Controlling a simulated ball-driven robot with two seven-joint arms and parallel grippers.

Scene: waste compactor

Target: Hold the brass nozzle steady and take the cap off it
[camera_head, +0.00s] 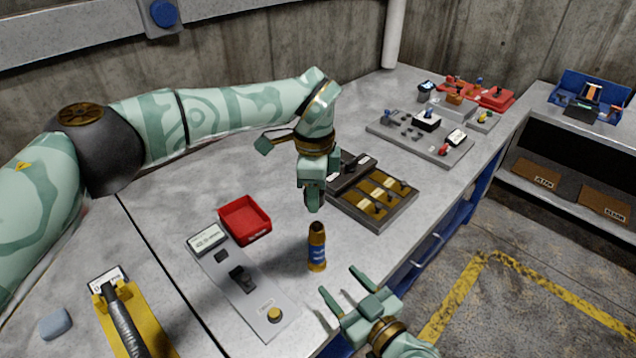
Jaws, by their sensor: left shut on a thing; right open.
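The brass nozzle (317,249) stands upright on the grey bench, with a blue band around its middle and a dark open-looking top. My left gripper (313,207) points down above the nozzle, with a small gap between its fingertips and the nozzle's top. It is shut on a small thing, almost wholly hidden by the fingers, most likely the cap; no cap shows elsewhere. My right gripper (346,283) is open and empty at the bench's front edge, to the right of the nozzle and apart from it, its fingers pointing up the picture.
A red tray (244,218) and a grey switch panel (243,284) lie left of the nozzle. A panel with yellow switches (359,205) lies behind my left gripper. A yellow lever unit (149,333) is at lower left. Bare bench surrounds the nozzle.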

